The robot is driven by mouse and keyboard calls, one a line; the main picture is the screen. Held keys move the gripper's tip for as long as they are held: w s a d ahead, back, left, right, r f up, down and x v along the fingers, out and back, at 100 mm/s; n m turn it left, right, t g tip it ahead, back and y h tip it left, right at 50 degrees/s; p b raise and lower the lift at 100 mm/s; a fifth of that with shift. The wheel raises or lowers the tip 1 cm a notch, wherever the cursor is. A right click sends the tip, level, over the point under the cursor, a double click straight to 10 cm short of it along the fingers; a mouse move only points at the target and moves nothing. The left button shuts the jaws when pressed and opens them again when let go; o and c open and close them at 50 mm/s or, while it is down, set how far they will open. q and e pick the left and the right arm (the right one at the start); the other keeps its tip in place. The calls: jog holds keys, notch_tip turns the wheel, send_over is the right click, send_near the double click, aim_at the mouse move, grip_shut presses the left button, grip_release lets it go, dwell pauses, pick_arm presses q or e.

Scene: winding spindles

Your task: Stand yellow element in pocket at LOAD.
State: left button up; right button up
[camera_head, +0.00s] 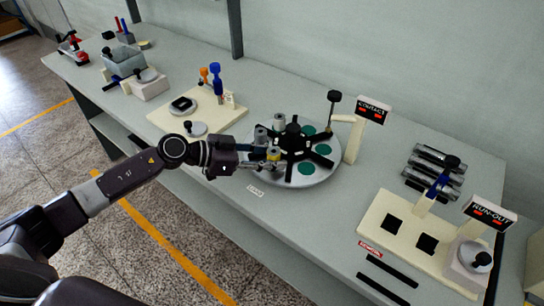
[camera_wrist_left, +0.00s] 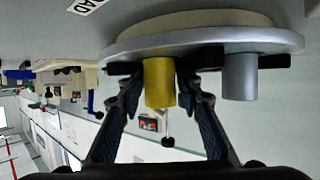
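The yellow element (camera_head: 273,153) is an upright cylinder at the near left edge of the round turntable (camera_head: 318,178). In the left wrist view, which looks inverted, the yellow element (camera_wrist_left: 160,82) is against the turntable's rim (camera_wrist_left: 200,42), between black spokes. My left gripper (camera_head: 262,157) reaches in from the left. Whether the element's base is fully seated is hidden. The LOAD label (camera_head: 255,190) lies on the table just in front. My right gripper is not in view.
Grey cylinders (camera_head: 260,133) stand on the turntable beside the yellow one; one shows close by in the wrist view (camera_wrist_left: 239,77). Green pockets (camera_head: 306,168) lie between black spokes. A post with a sign (camera_head: 373,110) stands behind right.

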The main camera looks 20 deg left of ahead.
pick_arm(q)
jog(key=shift+a+r, duration=0.1)
jog(key=shift+r, duration=0.1)
jog(key=b+v, duration=0.2)
jog(key=v, duration=0.9)
jog(key=shift+s+a+r, duration=0.25)
jog(key=shift+c, duration=0.2)
dwell(1.8)
